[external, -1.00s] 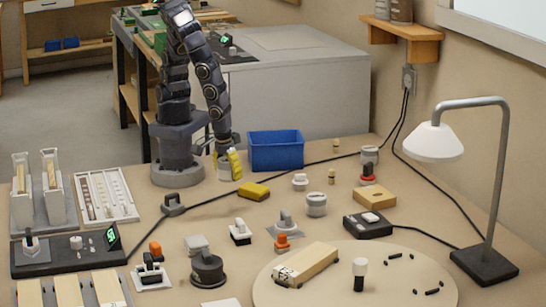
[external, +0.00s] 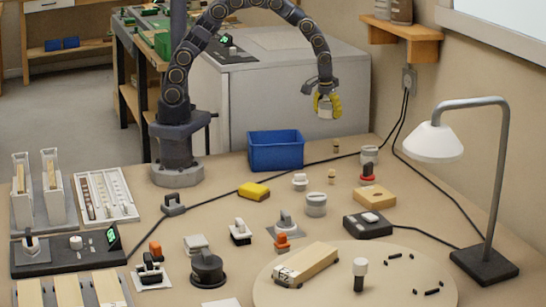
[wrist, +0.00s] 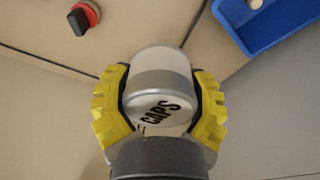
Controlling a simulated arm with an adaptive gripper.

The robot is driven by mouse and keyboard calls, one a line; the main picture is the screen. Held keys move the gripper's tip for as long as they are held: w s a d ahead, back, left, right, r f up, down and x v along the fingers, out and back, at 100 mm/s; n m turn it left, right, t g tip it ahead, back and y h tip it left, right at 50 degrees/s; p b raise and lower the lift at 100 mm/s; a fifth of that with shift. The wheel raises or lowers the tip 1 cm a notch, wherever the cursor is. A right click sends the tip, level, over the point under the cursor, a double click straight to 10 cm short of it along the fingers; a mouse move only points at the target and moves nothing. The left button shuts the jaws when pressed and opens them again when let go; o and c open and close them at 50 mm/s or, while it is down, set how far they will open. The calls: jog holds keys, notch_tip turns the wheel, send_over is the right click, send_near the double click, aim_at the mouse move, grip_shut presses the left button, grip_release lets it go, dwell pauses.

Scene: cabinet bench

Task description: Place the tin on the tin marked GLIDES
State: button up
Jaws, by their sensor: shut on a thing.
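My gripper (external: 327,105), with yellow fingers, is raised high above the back of the bench. It is shut on a pale tin with a grey band; in the wrist view the tin (wrist: 160,82) sits between both fingers, and its lid reads CAPS. Two other grey-white tins stand on the bench: one at the back right (external: 369,154) and one near the middle (external: 316,205). Their markings are too small to read, so I cannot tell which is GLIDES. Both are apart from my gripper.
A blue bin (external: 276,153) stands at the back edge. A red-topped switch (external: 367,172), a wooden block (external: 375,197) and a black box (external: 367,226) are around the tins. A lamp (external: 484,262) rises at the right. A black cable crosses the bench.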

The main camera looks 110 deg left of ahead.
jog(key=s+a, duration=0.1)
jog(key=a, duration=0.3)
send_over(370, 148)
notch_tip(370, 148, down, 9)
jog(key=shift+s+d+r, duration=0.15)
jog(key=shift+f, duration=1.75)
jog(key=shift+f, duration=0.1)
jog(key=o, duration=1.2)
